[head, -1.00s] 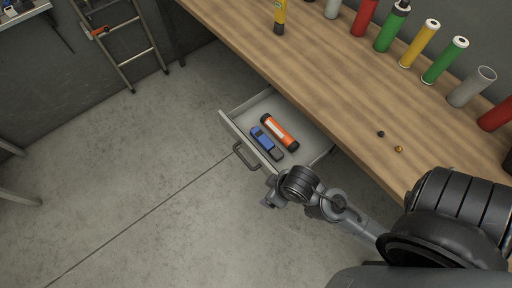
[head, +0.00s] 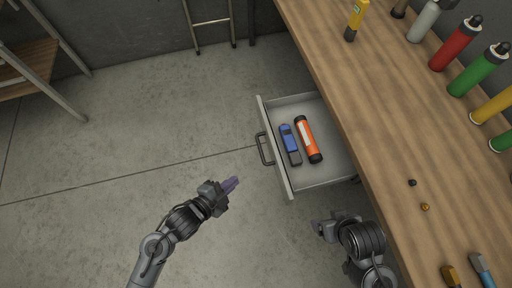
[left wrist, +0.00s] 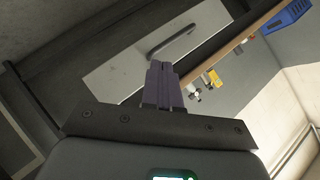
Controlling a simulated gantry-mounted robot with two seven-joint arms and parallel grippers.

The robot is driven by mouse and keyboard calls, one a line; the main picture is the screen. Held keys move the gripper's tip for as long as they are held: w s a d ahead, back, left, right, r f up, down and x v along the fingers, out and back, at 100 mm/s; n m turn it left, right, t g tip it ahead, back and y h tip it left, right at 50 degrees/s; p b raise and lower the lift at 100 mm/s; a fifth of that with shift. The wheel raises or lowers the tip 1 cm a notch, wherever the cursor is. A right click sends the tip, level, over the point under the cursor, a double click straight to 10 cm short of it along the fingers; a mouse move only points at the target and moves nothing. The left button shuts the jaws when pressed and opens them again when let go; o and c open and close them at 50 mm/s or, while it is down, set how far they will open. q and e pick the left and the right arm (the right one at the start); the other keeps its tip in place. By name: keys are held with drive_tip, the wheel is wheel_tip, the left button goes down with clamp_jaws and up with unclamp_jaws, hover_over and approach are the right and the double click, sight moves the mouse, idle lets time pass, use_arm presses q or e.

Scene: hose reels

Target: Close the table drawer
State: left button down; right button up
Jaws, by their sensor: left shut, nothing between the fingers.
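The table drawer (head: 325,174) stands pulled out from the wooden table (head: 371,100). A blue and grey device (head: 290,144) and an orange and black cylinder (head: 308,139) lie in it. Its dark handle (head: 264,149) is on the front panel; the panel (left wrist: 125,57) and handle (left wrist: 172,41) also show in the left wrist view. My left gripper (head: 231,185), with purple fingers, is shut and empty, in front of the drawer and apart from the handle. The fingers (left wrist: 162,84) point toward the panel. My right gripper (head: 318,226) is near the drawer's near side; its jaws are unclear.
Several coloured tubes, such as a red one (head: 455,45) and a green one (head: 478,70), stand along the table's back. Two small knobs (head: 412,183) (head: 425,207) lie on the tabletop. A ladder (head: 212,22) leans at the far wall. The floor left of the drawer is clear.

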use_arm(q)
wheel_tip(320, 180, down, 4)
drive_tip(key=w+d+m+g+h+b, duration=0.2)
drive_tip(key=d+m+h+b, duration=0.1)
drive_tip(key=m+h, duration=0.3)
drive_tip(key=w+a+r+m+g+h+b, duration=0.1)
drive_tip(key=w+a+r+m+g+b, duration=0.1)
drive_tip(key=w+a+m+g+b, duration=0.55)
drive_tip(key=w+d+f+m+t+b, duration=0.1)
drive_tip(key=w+d, duration=0.4)
drive_tip(key=d, duration=0.5)
drive_tip(key=shift+w+f+t+b, duration=0.25)
drive_tip(key=shift+f+t+b, duration=0.4)
drive_tip(key=shift+t, duration=0.6)
drive_tip(key=shift+d, duration=0.15)
